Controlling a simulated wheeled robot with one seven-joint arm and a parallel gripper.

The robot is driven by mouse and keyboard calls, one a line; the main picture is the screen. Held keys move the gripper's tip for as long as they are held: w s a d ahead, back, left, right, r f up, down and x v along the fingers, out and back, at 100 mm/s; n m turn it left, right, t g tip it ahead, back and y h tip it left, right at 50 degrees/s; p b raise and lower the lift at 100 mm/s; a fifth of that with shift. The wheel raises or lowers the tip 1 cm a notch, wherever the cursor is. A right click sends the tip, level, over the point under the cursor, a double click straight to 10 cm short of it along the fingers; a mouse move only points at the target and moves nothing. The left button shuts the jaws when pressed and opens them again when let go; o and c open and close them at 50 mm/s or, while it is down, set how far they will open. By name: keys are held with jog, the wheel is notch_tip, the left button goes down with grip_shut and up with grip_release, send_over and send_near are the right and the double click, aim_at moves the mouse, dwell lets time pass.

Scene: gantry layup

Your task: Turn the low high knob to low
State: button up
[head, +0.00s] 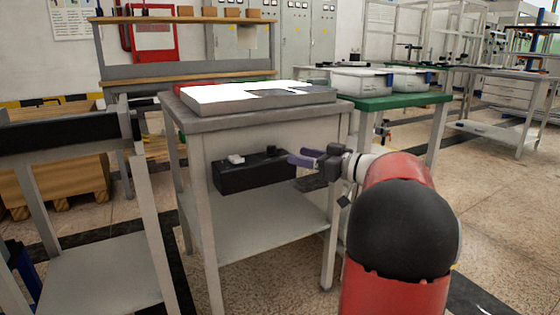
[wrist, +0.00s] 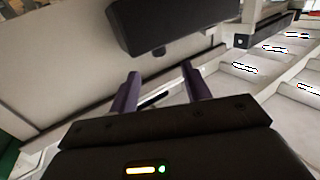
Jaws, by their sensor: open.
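A black box (head: 250,178) hangs under the top of the grey table in the head view. A small white piece (head: 236,159) and a small dark bump (head: 270,150) show along its top. I cannot tell which part is the low high knob, and no labels are readable. My gripper (head: 297,156) has purple fingers and is beside the right end of the black box. In the wrist view my gripper (wrist: 161,70) is open with nothing between its fingers. A dark box (wrist: 180,22) is ahead of the fingertips, with a small nub on its lower edge (wrist: 158,50).
The grey table (head: 200,122) carries a white slab (head: 255,98) and has a lower shelf (head: 265,222). A green-topped table (head: 405,101) with white trays stands close behind it on the right. Another grey bench (head: 85,272) stands at the left. Open floor lies at the right.

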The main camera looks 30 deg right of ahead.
aim_at(279, 157)
jog(key=x, duration=0.7)
jog(key=shift+w+a, duration=0.1)
jog(key=shift+w, duration=0.25)
jog(key=c, duration=1)
